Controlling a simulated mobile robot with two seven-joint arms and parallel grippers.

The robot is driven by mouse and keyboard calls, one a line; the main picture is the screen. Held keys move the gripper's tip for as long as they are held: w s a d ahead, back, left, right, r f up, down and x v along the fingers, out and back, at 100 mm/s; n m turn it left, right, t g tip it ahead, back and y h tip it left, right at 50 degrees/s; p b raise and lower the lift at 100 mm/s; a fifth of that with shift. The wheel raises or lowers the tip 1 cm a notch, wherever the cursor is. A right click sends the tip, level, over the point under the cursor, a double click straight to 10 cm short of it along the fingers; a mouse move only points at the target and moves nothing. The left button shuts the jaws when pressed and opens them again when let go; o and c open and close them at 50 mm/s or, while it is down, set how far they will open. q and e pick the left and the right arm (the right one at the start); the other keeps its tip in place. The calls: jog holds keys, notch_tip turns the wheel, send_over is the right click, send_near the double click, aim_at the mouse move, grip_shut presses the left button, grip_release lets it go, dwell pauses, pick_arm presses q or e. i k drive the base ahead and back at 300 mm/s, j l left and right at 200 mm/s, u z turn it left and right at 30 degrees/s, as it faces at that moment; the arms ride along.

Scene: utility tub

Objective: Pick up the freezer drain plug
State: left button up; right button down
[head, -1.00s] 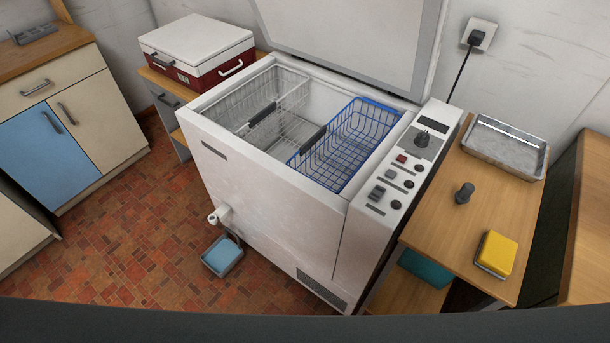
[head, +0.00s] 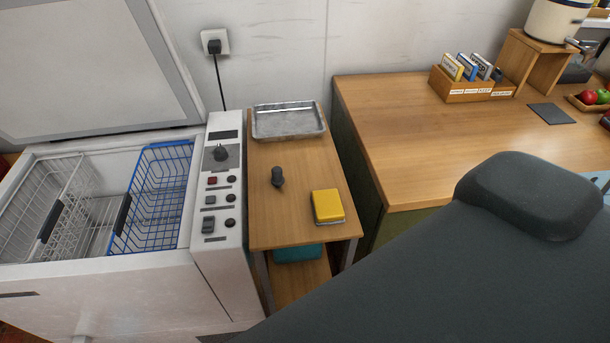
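A small dark grey plug (head: 277,177), which looks like the freezer drain plug, stands on the small wooden side table (head: 268,222) right of the chest freezer (head: 110,290). It has a rounded knob top and nothing touches it. The freezer's lid is up, and white and blue wire baskets show inside. The drain spout is only just visible at the bottom edge of the head view. Neither of my grippers is in view.
A metal tray (head: 288,121) lies behind the plug, and a yellow sponge-like block (head: 327,206) in front and to the right. A teal item (head: 298,253) sits on the shelf below. A wooden counter (head: 425,140) stands to the right. My dark grey body covers the lower right.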

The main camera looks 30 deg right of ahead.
aim_at(277, 180)
jog(key=z, duration=0.8)
jog(key=k+j+u, duration=0.1)
jog(key=k+j, duration=0.05)
